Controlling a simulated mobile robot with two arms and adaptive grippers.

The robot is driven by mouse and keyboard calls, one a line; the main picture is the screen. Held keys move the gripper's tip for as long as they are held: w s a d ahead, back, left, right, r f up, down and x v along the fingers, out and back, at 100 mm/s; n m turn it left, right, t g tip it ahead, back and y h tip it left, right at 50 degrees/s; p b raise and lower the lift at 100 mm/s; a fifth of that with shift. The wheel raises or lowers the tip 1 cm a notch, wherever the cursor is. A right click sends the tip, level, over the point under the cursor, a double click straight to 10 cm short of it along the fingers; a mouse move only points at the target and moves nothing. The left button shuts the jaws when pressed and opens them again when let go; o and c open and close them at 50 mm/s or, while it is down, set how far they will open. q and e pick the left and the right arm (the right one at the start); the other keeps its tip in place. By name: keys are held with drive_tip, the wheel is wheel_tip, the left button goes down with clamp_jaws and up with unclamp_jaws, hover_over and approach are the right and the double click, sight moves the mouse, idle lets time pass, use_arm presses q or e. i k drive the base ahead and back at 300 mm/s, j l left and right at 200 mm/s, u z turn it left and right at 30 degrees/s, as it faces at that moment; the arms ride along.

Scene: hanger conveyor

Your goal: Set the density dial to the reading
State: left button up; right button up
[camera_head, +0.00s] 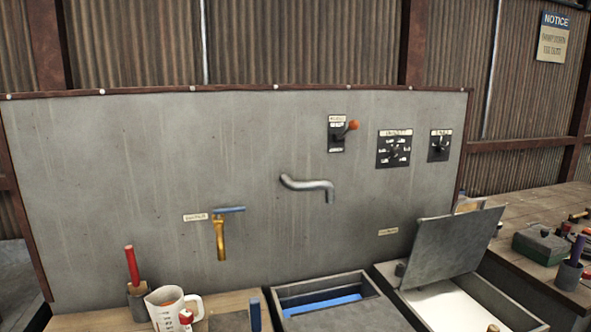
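A black dial plate (394,148) with a round knob and several small white marks around it is on the right part of the grey wall panel. Its white label looks like "DENSITY", but the letters are blurred. Which mark the knob points to is too small to tell. A smaller dial plate (439,145) with a knob and label is just right of it. Neither of my grippers is in view.
A lever with an orange knob (352,125) is left of the dials. A grey spout (308,185) and a brass tap with a blue handle (220,235) stick out from the panel (120,180). Below are open bins, one with a raised grey lid (452,247). A cluttered bench is at right.

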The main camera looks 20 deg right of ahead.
sight(396, 153)
drive_tip(key=i+l+z, duration=0.1)
drive_tip(key=l+z, duration=0.3)
drive_tip(key=i+l+z, duration=0.15)
drive_tip(key=z, duration=0.25)
